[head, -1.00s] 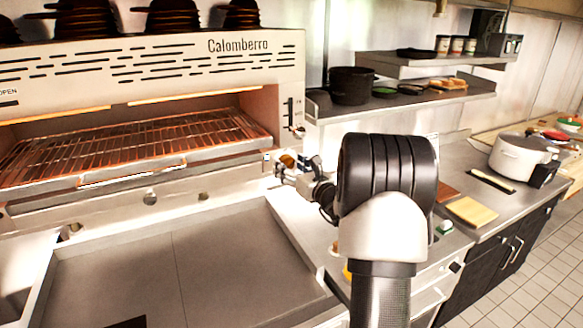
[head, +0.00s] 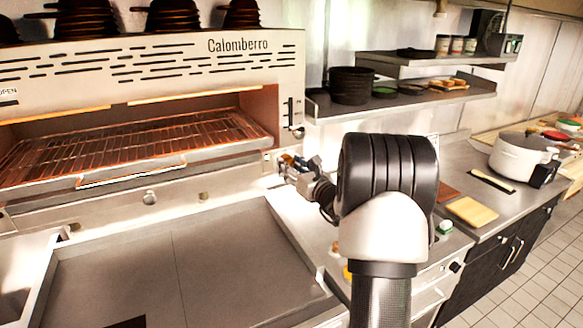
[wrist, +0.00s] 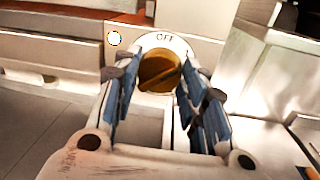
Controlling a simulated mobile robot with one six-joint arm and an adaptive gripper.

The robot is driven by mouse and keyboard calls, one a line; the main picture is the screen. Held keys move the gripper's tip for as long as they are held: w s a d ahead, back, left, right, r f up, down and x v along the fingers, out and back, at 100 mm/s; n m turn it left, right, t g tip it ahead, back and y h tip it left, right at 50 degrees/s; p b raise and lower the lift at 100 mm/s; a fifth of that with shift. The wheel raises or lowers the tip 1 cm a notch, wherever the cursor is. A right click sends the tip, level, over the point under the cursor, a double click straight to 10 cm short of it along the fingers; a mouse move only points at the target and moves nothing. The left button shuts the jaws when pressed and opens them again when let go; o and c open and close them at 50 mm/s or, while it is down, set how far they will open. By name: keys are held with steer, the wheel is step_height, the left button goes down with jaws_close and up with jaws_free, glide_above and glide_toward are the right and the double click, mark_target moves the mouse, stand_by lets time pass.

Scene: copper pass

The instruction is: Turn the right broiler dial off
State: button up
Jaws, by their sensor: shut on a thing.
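The right broiler dial (wrist: 158,70) is a round brass-coloured knob on a pale plate marked OFF above it, at the top middle of the wrist view. Its grip ridge lies slanted, nearer level than upright. My gripper (wrist: 160,84) has its blue-padded fingers on both sides of the dial and is shut on it. In the head view my gripper (head: 286,164) is at the lower right corner of the broiler (head: 238,44), where the fingers mostly hide the dial.
A hot rack (head: 140,145) glows inside the broiler. A flat grey griddle (head: 200,260) lies below it. A shelf (head: 400,100) with pans is at the right, above a counter with a white pot (head: 518,158) and a cutting board (head: 472,211).

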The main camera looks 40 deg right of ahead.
steer(key=shift+n+b, duration=0.3)
steer(key=shift+b, duration=0.2)
steer(key=n+b, duration=0.9)
steer(key=b, duration=0.5)
steer(key=shift+g+b, duration=0.3)
steer(key=shift+g, duration=0.1)
steer(key=shift+r, duration=0.15)
steer(key=o, duration=1.1)
steer(key=shift+s, duration=0.1)
steer(key=s, duration=0.4)
steer(key=s+a, duration=0.1)
steer(key=s, duration=0.2)
steer(key=s+a, duration=0.1)
steer(key=s, duration=0.3)
steer(key=shift+s+a+r, duration=0.15)
steer(key=shift+s+r, duration=0.15)
steer(key=shift+r, duration=0.1)
